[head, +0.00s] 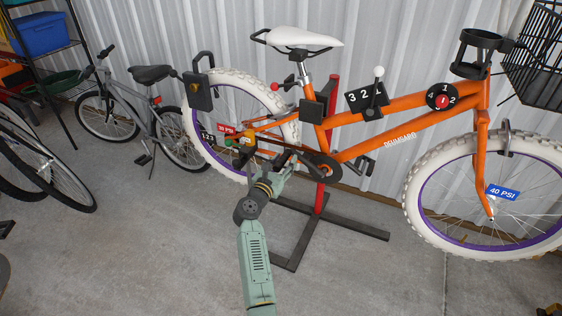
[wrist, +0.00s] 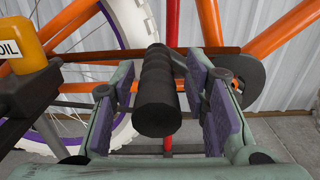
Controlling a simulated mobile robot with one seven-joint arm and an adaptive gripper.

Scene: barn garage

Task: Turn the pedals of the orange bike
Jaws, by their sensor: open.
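The orange bike (head: 400,105) is held on a stand in the head view, its white tyres off the floor. Its far pedal (head: 364,165) shows to the right of the crank area. A ribbed black cylinder, which looks like the near pedal (wrist: 157,95), points toward the camera in the wrist view. My gripper (head: 280,168) is at the crank area, partly hidden by my arm in the head view. In the wrist view my gripper (wrist: 160,92) is open, with one purple-padded finger on each side of the pedal and gaps showing beside it.
A yellow oil container (wrist: 24,42) on a dark holder is close on the left of my gripper. The stand's red post (head: 326,150) and dark floor legs (head: 300,240) are behind and below. A grey bike (head: 150,115) stands at left. The concrete floor in front is clear.

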